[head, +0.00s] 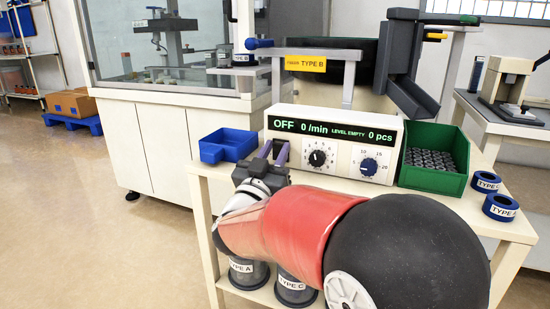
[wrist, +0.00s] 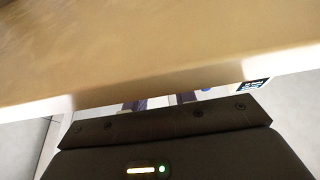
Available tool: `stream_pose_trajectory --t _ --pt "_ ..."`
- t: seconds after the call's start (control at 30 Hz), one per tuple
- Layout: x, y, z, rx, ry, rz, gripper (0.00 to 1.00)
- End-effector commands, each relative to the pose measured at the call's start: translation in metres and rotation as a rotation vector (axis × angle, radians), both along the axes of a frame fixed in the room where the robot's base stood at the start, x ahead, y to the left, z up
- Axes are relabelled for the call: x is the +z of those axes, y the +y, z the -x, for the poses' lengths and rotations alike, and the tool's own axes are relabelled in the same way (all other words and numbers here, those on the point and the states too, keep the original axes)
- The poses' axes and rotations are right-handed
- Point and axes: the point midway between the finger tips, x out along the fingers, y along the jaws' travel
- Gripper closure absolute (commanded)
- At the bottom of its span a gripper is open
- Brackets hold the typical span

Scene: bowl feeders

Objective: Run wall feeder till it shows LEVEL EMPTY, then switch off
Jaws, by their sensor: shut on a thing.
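The controller box (head: 333,143) stands on the cream table. Its green display (head: 335,130) reads OFF, 0 /min, LEVEL EMPTY, 0 pcs. Below are a black dial (head: 317,158) and a blue dial (head: 368,166). Behind it is the dark feeder (head: 345,66) with a yellow TYPE B label (head: 305,63) and a dark chute (head: 413,98). My gripper (head: 273,149) is at the box's left front corner. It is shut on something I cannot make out. In the wrist view its fingers (wrist: 160,102) run behind a close beige surface (wrist: 150,50), which hides their tips.
A green bin (head: 434,180) of metal parts stands right of the box. An empty blue bin (head: 228,145) stands at left. Two blue-black TYPE rings (head: 486,182) lie at the right table edge. TYPE A (head: 248,274) and TYPE C (head: 295,291) containers stand below.

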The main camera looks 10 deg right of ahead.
Motion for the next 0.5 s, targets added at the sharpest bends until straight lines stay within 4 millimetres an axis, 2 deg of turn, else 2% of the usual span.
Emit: stream_pose_trajectory --t 0.13,0.17,0.3,0.5 --pt "-0.0003 0.0002 0.0001 0.001 0.002 0.000 0.95" --pt "-0.0003 0.0003 0.0000 0.001 0.002 0.000 0.72" --pt "-0.0003 0.0002 0.0001 0.001 0.002 0.000 0.53" --pt "-0.0002 0.0002 0.0001 0.000 0.001 0.000 0.51"
